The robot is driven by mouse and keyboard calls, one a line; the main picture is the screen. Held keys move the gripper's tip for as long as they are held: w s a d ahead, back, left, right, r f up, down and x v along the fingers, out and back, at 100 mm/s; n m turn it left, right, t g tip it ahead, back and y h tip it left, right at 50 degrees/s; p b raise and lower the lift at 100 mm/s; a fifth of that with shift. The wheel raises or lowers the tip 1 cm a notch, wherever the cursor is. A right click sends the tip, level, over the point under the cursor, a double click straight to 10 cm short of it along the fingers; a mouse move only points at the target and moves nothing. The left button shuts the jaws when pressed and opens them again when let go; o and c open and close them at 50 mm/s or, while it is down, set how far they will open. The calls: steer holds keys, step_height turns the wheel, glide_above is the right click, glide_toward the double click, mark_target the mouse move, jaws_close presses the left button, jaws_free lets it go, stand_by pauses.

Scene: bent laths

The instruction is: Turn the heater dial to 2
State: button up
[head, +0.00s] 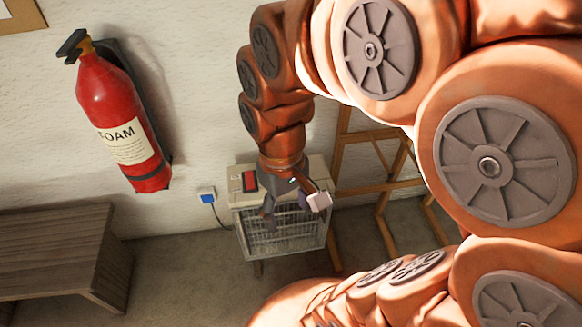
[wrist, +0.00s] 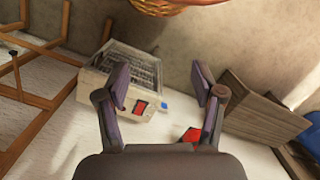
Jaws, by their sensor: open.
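The heater (head: 283,240) is a pale box with a wire grille on its front, standing on the floor against the wall. A red switch (head: 250,181) sits on its top panel. The heater also shows upside down in the wrist view (wrist: 92,80), with the red switch (wrist: 140,107) between my fingers. I cannot make out the dial or its setting; my gripper covers part of the top panel in the head view. My gripper (head: 293,206) is open and empty in front of the top panel. In the wrist view its fingers (wrist: 161,82) are spread wide and touch nothing.
A red fire extinguisher (head: 120,120) hangs on the wall to the left. A blue wall plug (head: 207,191) with a cord is beside the heater. A wooden bench (head: 60,245) stands left, and a wooden frame (head: 372,180) leans right. Bare floor lies between bench and heater.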

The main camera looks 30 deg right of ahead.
steer(key=w+d+f+n+b, duration=0.1)
steer(key=w+d+f+b, duration=0.15)
steer(key=w, duration=0.35)
steer(key=w+d+f+b, duration=0.1)
steer(key=w+f+b, duration=0.15)
steer(key=w, duration=0.25)
steer(key=w+d+f+b, duration=0.3)
steer(key=w+d+f, duration=0.3)
steer(key=f, duration=0.1)
steer(key=w+d+f+n+t+b, duration=0.1)
steer(key=w+d+f+b, duration=0.2)
steer(key=w+d+f, duration=0.3)
steer(key=w+d+f+n+b, duration=0.1)
steer(key=w+d+f+b, duration=0.2)
steer(key=w+d+f, duration=0.4)
steer(key=shift+w+f+t, duration=0.3)
steer(key=shift+w+f, duration=0.1)
steer(key=shift+w, duration=0.25)
steer(key=shift+w+d+f, duration=0.15)
steer(key=shift+d+f, duration=0.1)
steer(key=shift+f, duration=3.85)
steer(key=c, duration=1.1)
steer(key=shift+c, duration=0.2)
